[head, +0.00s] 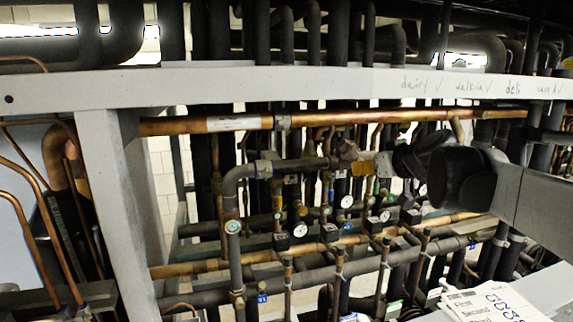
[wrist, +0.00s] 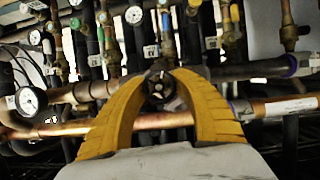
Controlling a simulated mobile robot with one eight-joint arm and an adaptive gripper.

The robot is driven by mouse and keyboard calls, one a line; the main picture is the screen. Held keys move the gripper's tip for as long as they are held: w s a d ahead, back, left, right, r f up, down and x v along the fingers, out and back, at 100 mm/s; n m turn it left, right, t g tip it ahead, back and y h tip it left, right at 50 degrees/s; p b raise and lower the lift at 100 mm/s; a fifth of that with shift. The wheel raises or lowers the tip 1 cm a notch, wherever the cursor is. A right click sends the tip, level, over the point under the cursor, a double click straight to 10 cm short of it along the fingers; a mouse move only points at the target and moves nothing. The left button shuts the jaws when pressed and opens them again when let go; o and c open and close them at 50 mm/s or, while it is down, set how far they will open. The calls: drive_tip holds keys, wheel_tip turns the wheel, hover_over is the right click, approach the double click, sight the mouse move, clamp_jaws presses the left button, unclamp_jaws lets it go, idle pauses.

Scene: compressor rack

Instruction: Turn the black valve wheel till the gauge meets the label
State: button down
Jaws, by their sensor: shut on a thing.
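The black valve wheel (wrist: 158,88) sits between the yellow fingers of my gripper (wrist: 157,79) in the wrist view, with a finger on each side. My gripper is shut on it. In the head view, my gripper (head: 368,168) reaches the pipes at centre right, and I cannot make out the wheel there. A round white gauge (wrist: 30,100) is at the left of the wrist view. Several other small gauges show, including one (head: 300,229) in the head view; I cannot tell which is the task's. Small white labels (wrist: 152,51) hang behind the wheel, too blurred to read.
A copper pipe (head: 300,120) with a white sticker runs along the rack under a grey beam (head: 250,88) bearing handwriting. Lower pipes (head: 200,268) and several upright pipes crowd around my gripper. Printed papers (head: 490,302) lie at the bottom right.

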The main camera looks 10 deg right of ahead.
drive_tip(key=shift+m, duration=0.3)
drive_tip(key=shift+d+m+y+b, duration=0.1)
drive_tip(key=shift+m+y+b, duration=0.3)
drive_tip(key=shift+m+y, duration=0.45)
drive_tip(key=shift+m+y+b, duration=0.6)
drive_tip(key=shift+m+y, duration=0.15)
drive_tip(key=shift+m, duration=0.5)
drive_tip(key=m+t+y+b, duration=0.1)
drive_tip(key=m, duration=0.2)
drive_tip(key=shift+f+y+b, duration=0.1)
drive_tip(key=shift+y+b, duration=0.3)
drive_tip(key=shift+m+t+y+b, duration=0.4)
drive_tip(key=shift+m+y+b, duration=0.25)
drive_tip(key=shift+m, duration=0.75)
